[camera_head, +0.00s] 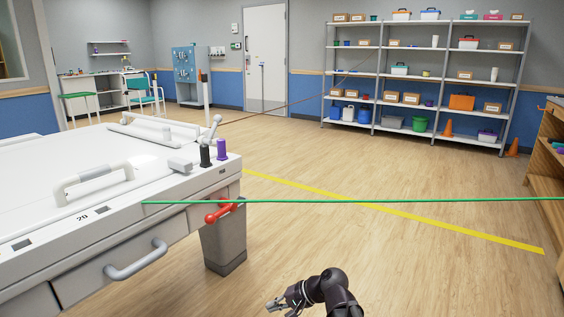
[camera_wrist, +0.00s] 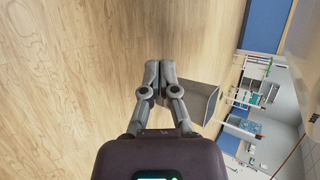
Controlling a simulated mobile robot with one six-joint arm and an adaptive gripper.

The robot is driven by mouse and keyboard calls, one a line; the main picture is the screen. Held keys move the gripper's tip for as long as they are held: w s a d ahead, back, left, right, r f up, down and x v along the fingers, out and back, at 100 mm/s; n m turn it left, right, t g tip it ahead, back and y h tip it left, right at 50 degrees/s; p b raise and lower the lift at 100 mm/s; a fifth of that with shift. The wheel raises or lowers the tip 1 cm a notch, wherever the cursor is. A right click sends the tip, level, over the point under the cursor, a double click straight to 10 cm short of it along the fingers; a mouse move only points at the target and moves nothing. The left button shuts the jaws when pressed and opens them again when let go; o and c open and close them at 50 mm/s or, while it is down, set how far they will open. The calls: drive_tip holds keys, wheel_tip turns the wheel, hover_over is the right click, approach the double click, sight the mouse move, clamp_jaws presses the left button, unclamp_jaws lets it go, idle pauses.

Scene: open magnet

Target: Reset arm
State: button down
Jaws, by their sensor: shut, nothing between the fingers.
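My gripper (camera_head: 276,303) shows at the bottom of the head view, at the end of my dark arm, low over the open wood floor to the right of the white bench. In the wrist view my gripper (camera_wrist: 160,66) has its two grey fingers together, with nothing between them. It touches nothing that I can see. The wrist view is turned on its side, with floor behind the fingers and a grey bin (camera_wrist: 197,101) just right of them.
A white bench (camera_head: 60,160) with handles, a red lever (camera_head: 222,213) and black and purple knobs fills the left. The grey bin (camera_head: 224,240) stands beneath its corner. A green line (camera_head: 400,201) crosses the view. Shelves (camera_head: 428,85) stand at the back. The middle floor is clear.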

drive_tip(key=s+d+n+g+h+p, duration=0.1)
drive_tip(key=s+d+n+h+p, duration=0.25)
drive_tip(key=d, duration=0.65)
drive_tip(key=s+d+n+g+h+p, duration=0.15)
drive_tip(key=d+h+p, duration=0.25)
drive_tip(key=d+h, duration=0.4)
wheel_tip(320, 180, up, 39)
drive_tip(key=d+p, duration=0.1)
drive_tip(key=p, duration=3.7)
drive_tip(key=shift+d+m+t+y, duration=0.2)
drive_tip(key=shift+m+t+y, duration=0.2)
drive_tip(key=shift+t+y, duration=0.05)
drive_tip(key=shift+f, duration=0.2)
